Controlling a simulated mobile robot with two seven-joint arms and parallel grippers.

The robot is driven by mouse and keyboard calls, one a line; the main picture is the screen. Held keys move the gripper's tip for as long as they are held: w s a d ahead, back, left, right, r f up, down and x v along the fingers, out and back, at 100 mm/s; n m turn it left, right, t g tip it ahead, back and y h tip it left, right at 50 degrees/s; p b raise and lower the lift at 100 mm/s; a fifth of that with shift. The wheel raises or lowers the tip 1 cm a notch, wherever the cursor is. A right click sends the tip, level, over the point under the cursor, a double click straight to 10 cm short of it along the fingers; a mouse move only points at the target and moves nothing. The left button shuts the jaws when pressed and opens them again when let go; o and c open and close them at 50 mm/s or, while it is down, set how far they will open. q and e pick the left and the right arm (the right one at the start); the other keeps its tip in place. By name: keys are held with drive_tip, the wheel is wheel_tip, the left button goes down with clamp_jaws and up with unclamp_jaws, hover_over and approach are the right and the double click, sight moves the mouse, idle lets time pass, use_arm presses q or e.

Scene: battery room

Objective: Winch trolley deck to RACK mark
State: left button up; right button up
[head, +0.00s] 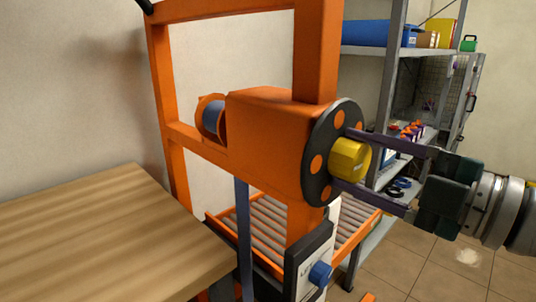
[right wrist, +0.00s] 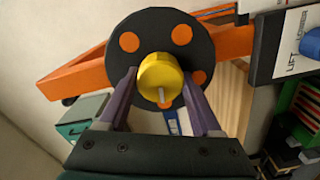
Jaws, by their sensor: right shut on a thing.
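The orange winch trolley frame (head: 309,60) stands in front of me. Its winch housing (head: 265,130) carries a black disc (head: 318,165) with orange dots, and a yellow knob (head: 349,158) sticks out at its middle. My right gripper (head: 346,160) is shut on the yellow knob, a finger on either side; the right wrist view shows the same hold on the knob (right wrist: 160,72). A blue strap (head: 243,225) runs down from the winch. The roller deck (head: 262,236) shows low behind the mast, partly hidden. I cannot make out a RACK mark. My left gripper is out of view.
A wooden table top (head: 100,235) fills the lower left, close to the trolley. A panel with a blue knob (head: 320,272) sits low on the mast; its LIFT/LOWER label (right wrist: 290,42) shows in the wrist view. Grey shelving (head: 390,75) stands behind at right. Tiled floor is open lower right.

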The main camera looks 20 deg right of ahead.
drive_tip(key=o, duration=1.4)
drive_tip(key=v, duration=1)
drive_tip(key=shift+b, duration=0.3)
